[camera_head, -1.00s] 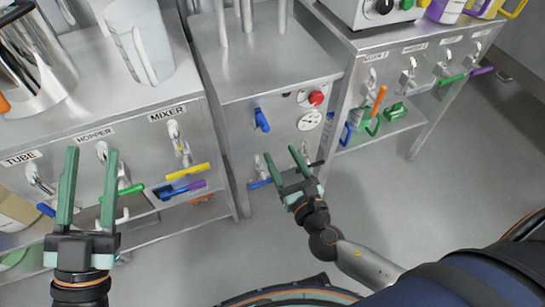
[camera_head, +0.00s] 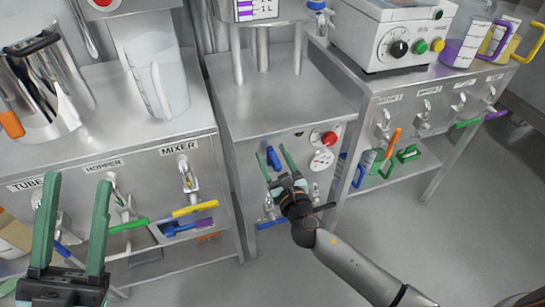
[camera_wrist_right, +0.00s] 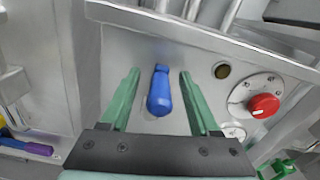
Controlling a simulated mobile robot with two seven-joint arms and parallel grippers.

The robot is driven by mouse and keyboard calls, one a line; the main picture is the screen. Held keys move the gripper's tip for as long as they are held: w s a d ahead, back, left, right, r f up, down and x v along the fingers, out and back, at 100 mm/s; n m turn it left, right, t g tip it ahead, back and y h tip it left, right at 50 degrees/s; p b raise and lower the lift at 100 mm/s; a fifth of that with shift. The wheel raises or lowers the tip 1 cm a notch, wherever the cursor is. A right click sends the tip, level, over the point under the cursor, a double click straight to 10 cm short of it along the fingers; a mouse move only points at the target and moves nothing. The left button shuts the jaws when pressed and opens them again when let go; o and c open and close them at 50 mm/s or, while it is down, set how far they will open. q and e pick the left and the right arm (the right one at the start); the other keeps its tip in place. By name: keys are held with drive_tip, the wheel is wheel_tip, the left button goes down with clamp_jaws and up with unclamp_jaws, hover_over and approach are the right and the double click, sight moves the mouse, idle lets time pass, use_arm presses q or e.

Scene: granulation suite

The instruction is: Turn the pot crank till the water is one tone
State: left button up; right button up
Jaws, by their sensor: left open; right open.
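A blue handle (camera_head: 273,157), which appears to be the crank, sticks out of the front panel of the middle steel cabinet. It also shows in the right wrist view (camera_wrist_right: 160,95), hanging downward. My right gripper (camera_head: 272,150) is open in front of the panel, with its green fingers on either side of the handle. In the right wrist view there are gaps between the handle and both fingers. My left gripper (camera_head: 77,180) is open and empty, in front of the left bench. I cannot make out the pot's inside or any water in it.
A red knob (camera_head: 328,138) and a gauge (camera_head: 321,159) sit right of the handle. Low valves with a blue lever (camera_head: 272,224) are below it. The left bench (camera_head: 120,82) carries labelled taps, a clear jug (camera_head: 160,85) and a steel pitcher (camera_head: 40,90). The floor in front is clear.

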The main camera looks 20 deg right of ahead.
drive_tip(key=shift+w, duration=0.25)
clamp_jaws()
idle(0.4)
